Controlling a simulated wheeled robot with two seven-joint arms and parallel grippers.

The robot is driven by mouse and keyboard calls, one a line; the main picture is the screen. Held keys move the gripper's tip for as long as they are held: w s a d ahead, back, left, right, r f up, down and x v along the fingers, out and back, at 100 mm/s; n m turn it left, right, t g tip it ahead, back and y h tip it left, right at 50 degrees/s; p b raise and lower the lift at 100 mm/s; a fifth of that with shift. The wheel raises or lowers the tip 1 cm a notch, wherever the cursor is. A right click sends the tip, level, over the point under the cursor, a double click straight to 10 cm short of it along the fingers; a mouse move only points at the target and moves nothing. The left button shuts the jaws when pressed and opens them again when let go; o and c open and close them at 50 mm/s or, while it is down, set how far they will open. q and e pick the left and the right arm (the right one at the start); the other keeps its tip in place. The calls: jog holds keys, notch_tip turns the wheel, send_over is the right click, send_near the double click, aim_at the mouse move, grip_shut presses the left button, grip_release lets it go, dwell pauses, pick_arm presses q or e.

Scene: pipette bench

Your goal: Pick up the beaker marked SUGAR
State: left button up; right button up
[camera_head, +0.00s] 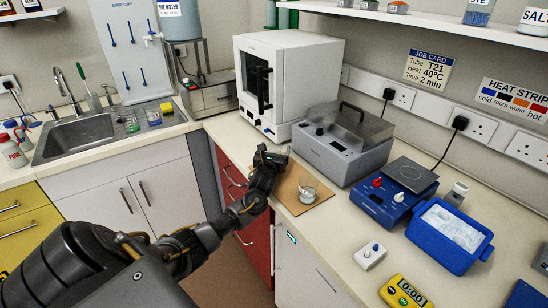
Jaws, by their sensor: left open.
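A small clear beaker (307,191) with pale contents stands upright on a brown board (289,206) on the bench. No marking on it can be read at this size. My left gripper (274,157) is over the bench edge, just left of and behind the beaker, apart from it. It is open and holds nothing that I can see. On the shelf, one container is labelled DYE (479,13) and another SALT (534,20). I cannot read the word SUGAR anywhere. My right gripper is not in view.
A white oven (302,75) and a grey lidded machine (343,146) stand behind the board. Right of it are a blue hotplate (393,204), a blue ice tub (452,236), a white switch box (370,256) and a yellow timer (404,292). The sink (85,137) is far left.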

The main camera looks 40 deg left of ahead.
pick_arm(q)
jog(key=shift+c, duration=0.4)
jog(key=c, duration=1)
jog(key=shift+r, duration=0.15)
jog(key=shift+c, duration=0.2)
jog(key=shift+r, duration=0.25)
notch_tip(320, 180, up, 3)
jog(key=shift+f, duration=0.2)
jog(key=s+d+r+p, duration=0.6)
jog(key=s+r, duration=0.3)
jog(key=s, duration=0.2)
jog(key=shift+s+d+r, duration=0.35)
jog(key=shift+d, duration=0.55)
